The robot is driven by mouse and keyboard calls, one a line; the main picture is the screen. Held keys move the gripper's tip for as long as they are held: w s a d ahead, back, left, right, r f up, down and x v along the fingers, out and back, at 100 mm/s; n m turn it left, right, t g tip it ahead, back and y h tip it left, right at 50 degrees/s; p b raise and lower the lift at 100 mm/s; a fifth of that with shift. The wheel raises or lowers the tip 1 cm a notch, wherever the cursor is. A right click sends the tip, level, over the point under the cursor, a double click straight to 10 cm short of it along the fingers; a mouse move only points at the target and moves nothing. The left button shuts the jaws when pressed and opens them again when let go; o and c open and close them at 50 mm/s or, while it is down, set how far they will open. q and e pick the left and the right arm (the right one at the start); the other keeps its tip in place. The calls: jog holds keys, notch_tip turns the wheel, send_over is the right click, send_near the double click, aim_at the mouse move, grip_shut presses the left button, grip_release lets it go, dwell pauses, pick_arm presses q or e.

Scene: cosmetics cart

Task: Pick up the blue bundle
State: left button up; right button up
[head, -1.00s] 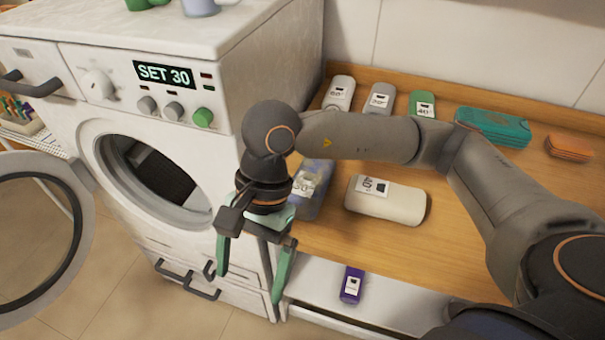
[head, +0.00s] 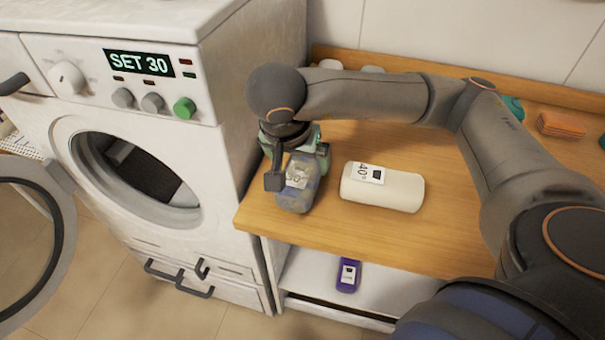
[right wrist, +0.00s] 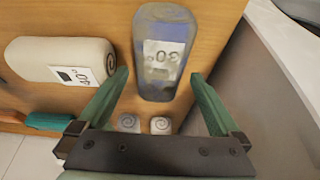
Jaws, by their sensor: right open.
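The blue bundle (head: 298,188) is a blue-grey roll with a white label reading 30. It lies on the wooden worktop (head: 400,235) near its left front corner. In the right wrist view the bundle (right wrist: 163,22) lies ahead, lengthwise between the finger lines. My right gripper (head: 296,165) is over the bundle's far end, partly hidden by its own wrist. In the right wrist view its green fingers (right wrist: 160,76) are spread open, one to each side of the bundle. I cannot tell whether they touch it. My left gripper is not in view.
A cream bundle (head: 383,187) labelled 40 lies just right of the blue one. The washing machine (head: 215,110) stands close on the left. An orange stack (head: 561,125) is at the back right. A purple item (head: 347,275) lies on the white shelf below.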

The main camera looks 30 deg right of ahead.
aim_at(301, 166)
jog(key=shift+p+x, duration=0.35)
jog(key=shift+x, duration=2.5)
jog(key=shift+r, duration=0.1)
jog(key=c, duration=1.2)
jog(key=shift+c, duration=0.2)
